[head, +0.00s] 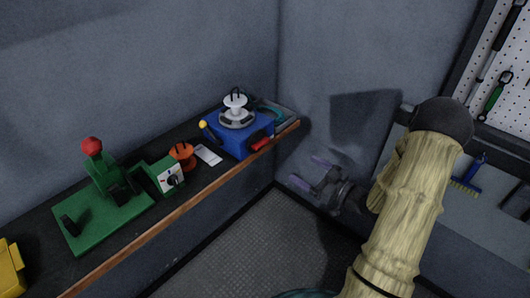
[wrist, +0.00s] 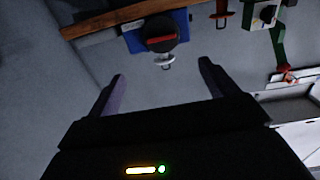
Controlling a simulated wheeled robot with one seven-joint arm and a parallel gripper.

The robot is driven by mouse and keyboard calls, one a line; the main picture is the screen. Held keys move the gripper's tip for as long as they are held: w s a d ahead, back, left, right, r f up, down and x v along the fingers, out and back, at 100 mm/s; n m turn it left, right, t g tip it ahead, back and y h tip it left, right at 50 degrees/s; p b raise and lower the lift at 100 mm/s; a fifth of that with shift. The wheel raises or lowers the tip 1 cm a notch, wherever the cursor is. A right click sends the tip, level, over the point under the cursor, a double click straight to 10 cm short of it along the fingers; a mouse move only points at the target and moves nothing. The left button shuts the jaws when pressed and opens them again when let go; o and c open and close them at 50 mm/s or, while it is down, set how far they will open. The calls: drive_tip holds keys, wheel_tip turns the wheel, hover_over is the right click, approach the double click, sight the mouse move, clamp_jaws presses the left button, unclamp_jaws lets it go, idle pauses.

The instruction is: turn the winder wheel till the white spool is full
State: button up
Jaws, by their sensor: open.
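The winder is a blue box (head: 236,140) at the far right end of the shelf. The white spool (head: 235,102) stands upright on a grey round base on top; I cannot make out how much is wound on it. The dark winder wheel (head: 258,136) with a red grip (head: 262,144) is on the box's front side. In the wrist view, the wheel (wrist: 168,28) and its red grip (wrist: 161,43) show ahead, with the pale spool (wrist: 163,60) below. My gripper (head: 309,171) is open and empty, right of the winder and apart from it; its fingers also show (wrist: 162,70).
A green machine (head: 105,215) with a red knob, an orange spool (head: 182,154) and a white card (head: 208,155) stand left along the shelf. A yellow-tipped lever (head: 203,125) is on the winder's left. A tool pegboard (head: 515,60) hangs right. Floor before the shelf is clear.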

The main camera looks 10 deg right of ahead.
drive_tip(key=shift+a, duration=0.1)
idle(0.3)
drive_tip(key=p, duration=0.4)
approach(264, 144)
drive_tip(key=x, duration=0.9)
drive_tip(key=shift+w+a, duration=0.1)
drive_tip(key=shift+a, duration=0.1)
drive_tip(key=c, duration=0.6)
